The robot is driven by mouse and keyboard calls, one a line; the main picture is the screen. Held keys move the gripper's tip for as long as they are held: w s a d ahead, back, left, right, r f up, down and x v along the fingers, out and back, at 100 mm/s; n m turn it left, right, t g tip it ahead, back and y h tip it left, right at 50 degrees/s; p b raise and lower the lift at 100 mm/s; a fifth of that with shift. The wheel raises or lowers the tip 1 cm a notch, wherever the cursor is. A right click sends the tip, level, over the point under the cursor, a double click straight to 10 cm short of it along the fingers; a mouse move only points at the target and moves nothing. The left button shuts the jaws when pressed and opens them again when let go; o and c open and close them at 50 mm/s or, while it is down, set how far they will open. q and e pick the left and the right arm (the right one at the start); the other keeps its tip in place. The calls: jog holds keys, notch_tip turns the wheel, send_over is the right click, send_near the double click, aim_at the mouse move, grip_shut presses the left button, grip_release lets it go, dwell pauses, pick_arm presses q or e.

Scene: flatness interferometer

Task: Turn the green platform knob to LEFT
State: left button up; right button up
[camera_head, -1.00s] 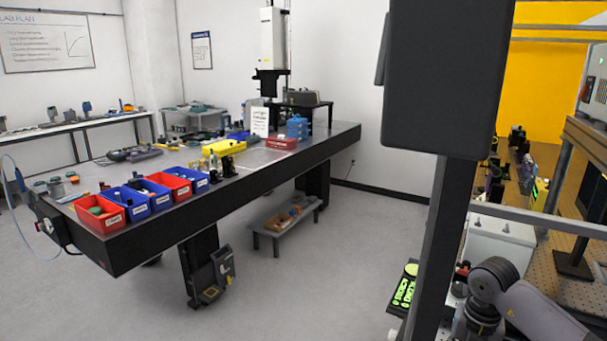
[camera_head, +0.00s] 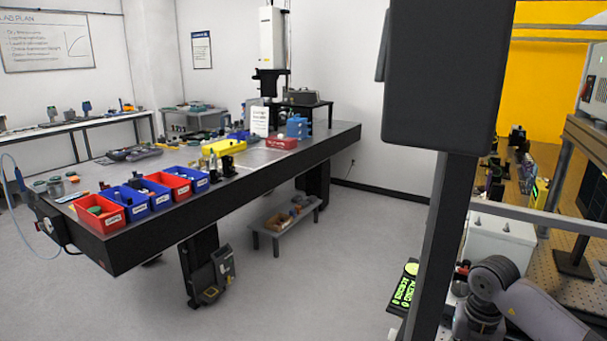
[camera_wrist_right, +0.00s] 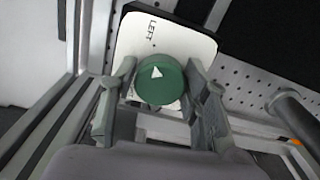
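The green platform knob (camera_wrist_right: 160,79) is round with a white triangular pointer on its face. It sits on a white plate (camera_wrist_right: 188,45) with the word LEFT printed near its top edge. The pointer points up in the right wrist view, roughly toward that word. My right gripper (camera_wrist_right: 161,84) has one finger on each side of the knob, close against its rim, and appears shut on it. In the head view my right arm (camera_head: 535,308) shows at the lower right; the knob cannot be made out there. My left gripper is in neither view.
A dark post with a large black box (camera_head: 450,75) blocks part of the head view. A panel with green lit text (camera_head: 404,290) stands left of my right arm. A perforated metal surface (camera_wrist_right: 252,75) lies beside the plate. A long table (camera_head: 150,235) with red and blue bins stands left.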

jog(key=shift+o, duration=1.1)
jog(key=shift+r+p, duration=2)
jog(key=shift+r, duration=1.05)
jog(key=shift+f, duration=0.1)
